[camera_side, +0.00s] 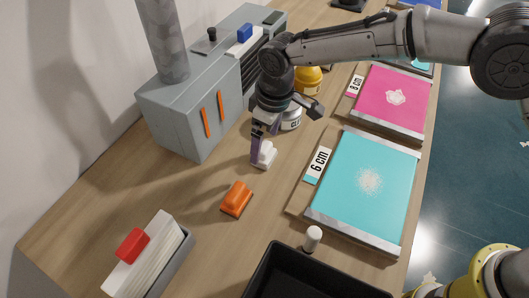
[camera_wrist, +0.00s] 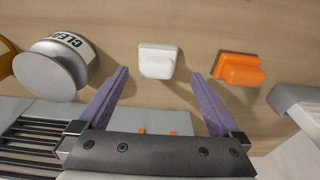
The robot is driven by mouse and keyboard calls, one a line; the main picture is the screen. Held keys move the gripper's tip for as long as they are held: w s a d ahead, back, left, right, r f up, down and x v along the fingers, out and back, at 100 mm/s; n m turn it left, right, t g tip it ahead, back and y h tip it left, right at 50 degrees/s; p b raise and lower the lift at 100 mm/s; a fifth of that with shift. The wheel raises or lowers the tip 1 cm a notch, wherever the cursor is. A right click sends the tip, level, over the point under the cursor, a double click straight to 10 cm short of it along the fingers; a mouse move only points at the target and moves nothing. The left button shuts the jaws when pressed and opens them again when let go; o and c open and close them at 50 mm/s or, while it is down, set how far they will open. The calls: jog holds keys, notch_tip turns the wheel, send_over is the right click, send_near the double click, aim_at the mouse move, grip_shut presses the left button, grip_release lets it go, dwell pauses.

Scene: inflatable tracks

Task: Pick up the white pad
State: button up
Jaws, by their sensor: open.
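The white pad (camera_wrist: 158,61) lies on the wooden table and shows whole in the wrist view, just beyond and between my fingertips. In the side view the white pad (camera_side: 264,155) is partly hidden behind one purple finger. My gripper (camera_wrist: 158,82) is open, with its two purple fingers spread wide and nothing between them. In the side view my gripper (camera_side: 262,142) points down close over the pad. I cannot tell whether a finger touches the pad.
An orange pad (camera_side: 237,198) lies close to the white pad. A round container (camera_wrist: 58,62) stands on its other side. A grey machine (camera_side: 205,100) stands behind. A turquoise board (camera_side: 365,185), a pink board (camera_side: 395,98), a black bin (camera_side: 300,275) and a small white cylinder (camera_side: 312,238) are nearby.

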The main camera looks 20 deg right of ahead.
aim_at(265, 146)
jog(key=f, duration=0.4)
jog(key=shift+w+f, duration=0.25)
jog(key=shift+w, duration=0.05)
jog(key=shift+r, duration=0.1)
jog(key=c, duration=1.3)
